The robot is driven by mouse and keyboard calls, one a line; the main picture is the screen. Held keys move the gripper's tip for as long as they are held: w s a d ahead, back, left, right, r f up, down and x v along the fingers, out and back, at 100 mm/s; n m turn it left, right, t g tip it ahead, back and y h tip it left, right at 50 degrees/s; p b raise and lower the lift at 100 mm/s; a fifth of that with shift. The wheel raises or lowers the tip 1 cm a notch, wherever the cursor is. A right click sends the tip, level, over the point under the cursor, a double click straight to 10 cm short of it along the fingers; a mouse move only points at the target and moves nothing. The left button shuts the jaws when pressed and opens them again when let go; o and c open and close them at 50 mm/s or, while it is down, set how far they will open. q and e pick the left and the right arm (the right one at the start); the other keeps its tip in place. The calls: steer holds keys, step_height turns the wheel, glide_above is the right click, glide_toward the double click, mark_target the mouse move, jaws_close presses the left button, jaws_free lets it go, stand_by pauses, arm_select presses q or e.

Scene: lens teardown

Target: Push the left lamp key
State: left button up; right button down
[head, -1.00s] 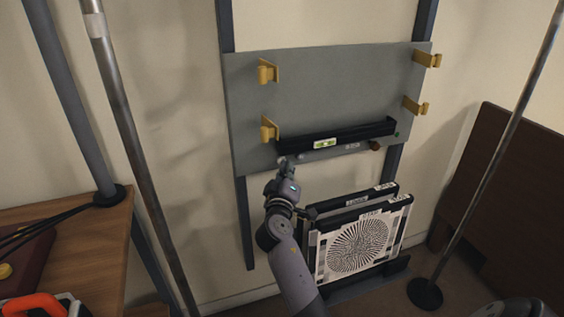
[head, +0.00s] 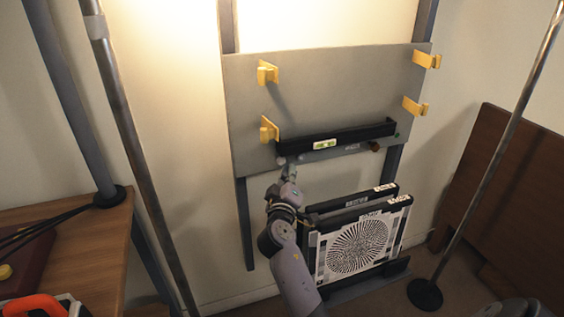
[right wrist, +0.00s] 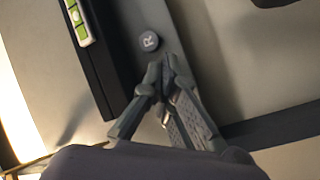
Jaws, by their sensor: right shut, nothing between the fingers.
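My right gripper (head: 288,167) is shut and empty at the lower left of the grey board (head: 345,85), its tips at the board's lower edge. In the right wrist view the closed fingertips (right wrist: 168,66) are close to the board, and a round dark key marked R (right wrist: 149,41) shows just beyond them, apart from them. The left lamp key is not clearly seen; the fingers may cover it. I cannot tell whether the tips touch a key. Bright warm light falls on the wall at the upper left and top. My left gripper is not in view.
A black ledge with a green level vial (head: 325,144) runs above the fingers. Yellow clips (head: 268,130) stick out from the board. Black-framed chart panels (head: 357,245) stand below right. Metal poles (head: 130,130) rise left and right. A wooden desk (head: 90,245) is at left.

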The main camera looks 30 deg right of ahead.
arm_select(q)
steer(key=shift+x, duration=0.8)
arm_select(e)
steer(key=s+a, duration=0.1)
steer(key=s, duration=0.5)
steer(key=shift+a, duration=0.2)
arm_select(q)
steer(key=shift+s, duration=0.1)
